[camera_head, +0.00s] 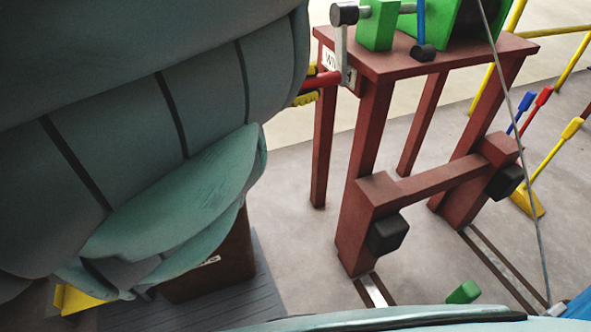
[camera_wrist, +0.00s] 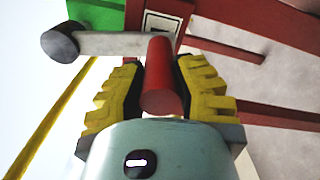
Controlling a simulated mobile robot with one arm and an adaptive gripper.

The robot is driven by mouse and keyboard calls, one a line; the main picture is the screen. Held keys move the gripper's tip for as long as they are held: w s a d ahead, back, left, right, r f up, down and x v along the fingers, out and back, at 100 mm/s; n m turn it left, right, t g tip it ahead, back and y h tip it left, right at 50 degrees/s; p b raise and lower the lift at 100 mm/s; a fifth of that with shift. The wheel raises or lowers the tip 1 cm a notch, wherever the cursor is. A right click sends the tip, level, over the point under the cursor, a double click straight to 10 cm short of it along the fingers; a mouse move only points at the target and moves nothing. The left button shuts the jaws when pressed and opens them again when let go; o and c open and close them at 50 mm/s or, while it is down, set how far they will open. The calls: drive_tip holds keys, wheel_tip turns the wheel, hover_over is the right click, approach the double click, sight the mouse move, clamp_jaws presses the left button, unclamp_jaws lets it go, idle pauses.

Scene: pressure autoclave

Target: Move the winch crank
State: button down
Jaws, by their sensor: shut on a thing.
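The winch crank has a grey metal arm (camera_head: 343,50) that hangs down from a dark round hub (camera_head: 344,13) at the left end of the red winch stand. Its red handle (camera_head: 321,80) sticks out to the left from the arm's lower end. In the wrist view the grey arm (camera_wrist: 110,44) runs from the dark hub (camera_wrist: 60,42) to the red handle (camera_wrist: 160,82). My gripper (camera_wrist: 160,88) has its yellow ridged fingers on both sides of the handle, shut on it. In the head view my large teal arm hides most of the gripper; only yellow fingertips (camera_head: 305,98) show.
The red winch stand (camera_head: 430,60) carries a green winch body (camera_head: 378,25). A grey cable (camera_head: 515,130) runs down from it. Black-ended blocks (camera_head: 387,235) sit on the stand's lower frame. Blue, red and yellow levers (camera_head: 560,140) stand at right. Bare floor (camera_head: 300,220) lies left of the stand.

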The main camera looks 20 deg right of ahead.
drive_tip(key=w+b, duration=0.1)
drive_tip(key=f+m+b, duration=0.1)
drive_tip(key=b, duration=0.1)
drive_tip(key=shift+w, duration=0.35)
drive_tip(key=shift+w+r+m+b, duration=0.25)
drive_tip(key=shift+w+m+b, duration=0.15)
drive_tip(key=shift+m+b, duration=0.25)
drive_tip(key=c, duration=0.6)
unclamp_jaws()
drive_tip(key=shift+d+r, duration=0.1)
drive_tip(key=shift+r, duration=0.05)
drive_tip(key=a, duration=1.2)
drive_tip(key=shift+s+a, duration=0.1)
drive_tip(key=shift+s, duration=0.15)
